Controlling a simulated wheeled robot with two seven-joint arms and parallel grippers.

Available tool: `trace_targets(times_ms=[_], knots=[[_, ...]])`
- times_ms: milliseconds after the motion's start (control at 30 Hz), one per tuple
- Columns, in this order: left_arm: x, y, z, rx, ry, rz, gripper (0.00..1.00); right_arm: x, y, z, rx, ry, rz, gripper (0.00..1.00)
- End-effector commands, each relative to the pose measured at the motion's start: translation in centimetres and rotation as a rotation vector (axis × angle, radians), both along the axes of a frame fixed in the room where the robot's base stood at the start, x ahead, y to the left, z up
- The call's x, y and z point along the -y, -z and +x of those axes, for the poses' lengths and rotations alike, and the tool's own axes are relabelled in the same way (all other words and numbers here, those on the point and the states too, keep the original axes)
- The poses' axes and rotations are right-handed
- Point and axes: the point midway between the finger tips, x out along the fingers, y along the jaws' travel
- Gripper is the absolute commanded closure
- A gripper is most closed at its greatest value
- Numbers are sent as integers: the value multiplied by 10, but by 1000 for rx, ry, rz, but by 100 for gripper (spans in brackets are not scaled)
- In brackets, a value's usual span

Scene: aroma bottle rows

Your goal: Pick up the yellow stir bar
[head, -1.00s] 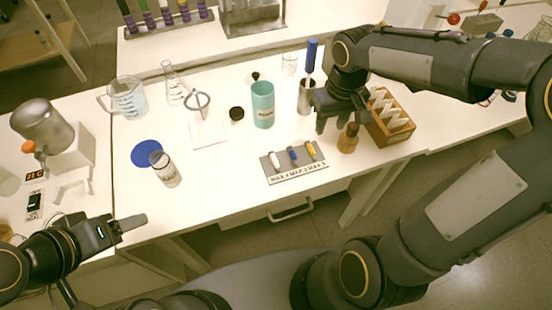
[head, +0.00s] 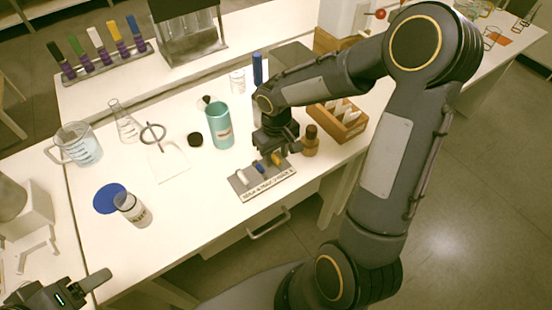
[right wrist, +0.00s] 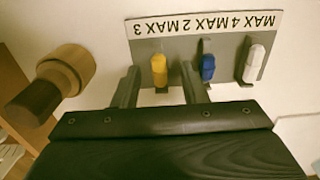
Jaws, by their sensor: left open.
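The yellow stir bar (head: 277,158) lies on a grey holder (head: 246,190) beside a blue bar (head: 259,166) and a white bar (head: 241,176). In the right wrist view the yellow bar (right wrist: 159,68) shows between the fingers of my right gripper (right wrist: 160,88), with a gap on both sides. My right gripper (head: 273,150) is open and just over that end of the holder in the head view, partly hiding it. The blue bar (right wrist: 208,66) is just beyond one finger. My left gripper (head: 92,284) is open and empty at the lower left, partly out of frame.
A brown bottle (head: 310,141) stands close to the right gripper; it also shows in the right wrist view (right wrist: 62,76). A wooden box (head: 350,128) is behind it.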

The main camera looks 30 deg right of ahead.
Motion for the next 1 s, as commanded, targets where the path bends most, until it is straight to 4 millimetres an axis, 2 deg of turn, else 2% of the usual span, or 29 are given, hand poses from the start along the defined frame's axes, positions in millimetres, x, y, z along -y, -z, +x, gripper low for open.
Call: trace_targets(times_ms=[133,400,767,867,1000], knots=[[0,0,0,0,0,0,38,0,0,0,0,0,0,64],[0,0,0,0,0,0,38,0,-1,0,1,0,0,99],[0,0,0,0,0,0,38,0,-3,0,2,1,-1,100],[0,-1,0,0,0,0,38,0,-8,1,4,1,-1,100],[0,-3,0,0,0,0,38,0,-26,1,6,1,-1,100]])
